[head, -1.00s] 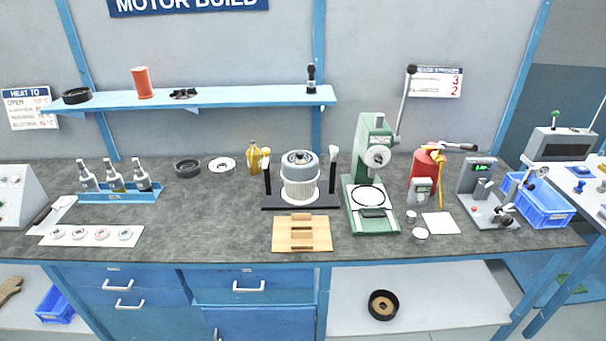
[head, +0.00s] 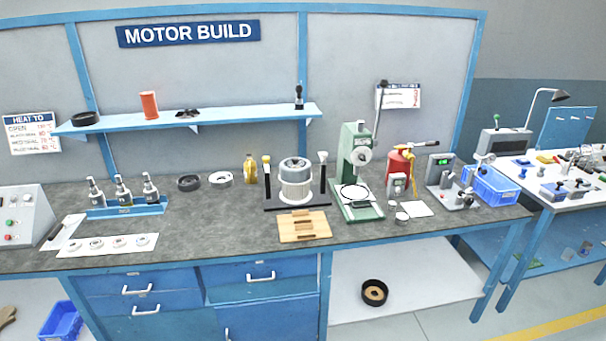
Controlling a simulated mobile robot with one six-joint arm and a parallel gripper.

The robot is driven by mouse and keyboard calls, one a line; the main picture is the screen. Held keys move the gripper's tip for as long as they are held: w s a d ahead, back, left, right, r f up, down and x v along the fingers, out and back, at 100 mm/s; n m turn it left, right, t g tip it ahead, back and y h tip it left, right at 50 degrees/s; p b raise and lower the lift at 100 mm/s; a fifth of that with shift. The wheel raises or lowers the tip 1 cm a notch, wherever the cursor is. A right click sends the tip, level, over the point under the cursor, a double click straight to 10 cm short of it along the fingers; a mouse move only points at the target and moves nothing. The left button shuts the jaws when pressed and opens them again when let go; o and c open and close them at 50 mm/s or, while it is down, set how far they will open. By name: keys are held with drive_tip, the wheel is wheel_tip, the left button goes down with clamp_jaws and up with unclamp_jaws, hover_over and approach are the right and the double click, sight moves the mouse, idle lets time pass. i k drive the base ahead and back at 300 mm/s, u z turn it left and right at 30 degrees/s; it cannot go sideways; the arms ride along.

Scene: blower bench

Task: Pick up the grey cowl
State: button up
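A grey round cap (head: 295,165) tops the pale ribbed drum (head: 295,190) on a black stand (head: 270,207) near the middle of the bench. A dark grey ring (head: 188,183) lies flat on the bench left of it, beside a white ring (head: 220,179). A black ring-shaped part (head: 84,119) lies on the left end of the wall shelf, and a black round part with a tan inside (head: 374,292) is under the bench. I cannot tell for certain which of these is the grey cowl. My gripper is not in view.
A green press (head: 357,175) stands right of the drum, with a red canister (head: 400,163) beyond it. A wooden block (head: 304,226) lies in front. Bench between the rack and wooden block is mostly clear.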

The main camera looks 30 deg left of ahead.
sight(288, 173)
drive_tip(key=z, duration=0.85)
drive_tip(key=k, duration=0.2)
drive_tip(key=u, duration=3.25)
drive_tip(key=i, duration=1)
drive_tip(key=u, duration=0.05)
drive_tip(key=k, duration=0.25)
drive_tip(key=u, duration=0.1)
